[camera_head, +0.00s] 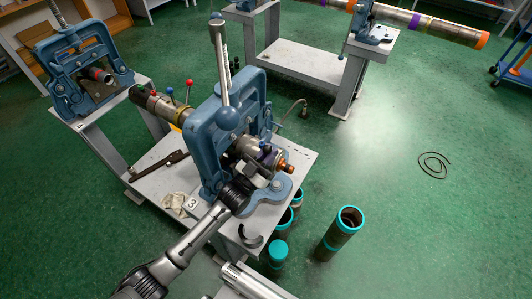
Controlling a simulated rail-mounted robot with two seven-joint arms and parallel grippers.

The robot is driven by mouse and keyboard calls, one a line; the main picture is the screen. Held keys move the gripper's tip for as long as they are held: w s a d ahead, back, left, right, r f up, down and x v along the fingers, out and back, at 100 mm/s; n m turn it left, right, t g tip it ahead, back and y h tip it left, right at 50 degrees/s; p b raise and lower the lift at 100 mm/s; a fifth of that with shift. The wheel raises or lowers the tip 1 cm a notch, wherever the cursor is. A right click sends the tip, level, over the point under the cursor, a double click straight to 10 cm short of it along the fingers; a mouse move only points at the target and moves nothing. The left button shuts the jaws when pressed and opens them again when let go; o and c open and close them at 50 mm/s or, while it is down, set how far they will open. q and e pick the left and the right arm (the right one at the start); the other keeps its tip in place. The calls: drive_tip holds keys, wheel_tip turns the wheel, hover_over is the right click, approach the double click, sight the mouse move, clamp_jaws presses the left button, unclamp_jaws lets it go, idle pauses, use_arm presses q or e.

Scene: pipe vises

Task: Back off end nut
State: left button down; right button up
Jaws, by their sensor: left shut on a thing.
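A blue pipe vise (205,143) stands on a light grey stand, clamping a steel pipe that runs through it from upper left. At the near end of the pipe is a metal fitting, which I take for the end nut (249,146), with a copper-coloured tip (286,167) to its right. My left gripper (267,174) reaches up from the lower left and is shut on the end nut; its fingers hide part of the nut, so the exact contact is unclear. My right gripper is not in view.
Another blue vise (84,60) stands at left. A wrench (162,164) and cloth (174,202) lie on the stand. Teal-ended pipes (340,234) stand on the floor beside it. A cable coil (434,165) lies on open green floor at right.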

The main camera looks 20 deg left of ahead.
use_arm(q)
drive_tip(key=c, duration=1.2)
unclamp_jaws()
drive_tip(key=shift+o, duration=0.2)
drive_tip(key=v, duration=1.4)
drive_tip(key=shift+r, duration=0.1)
drive_tip(key=shift+w+a, duration=0.1)
drive_tip(key=shift+a, duration=0.05)
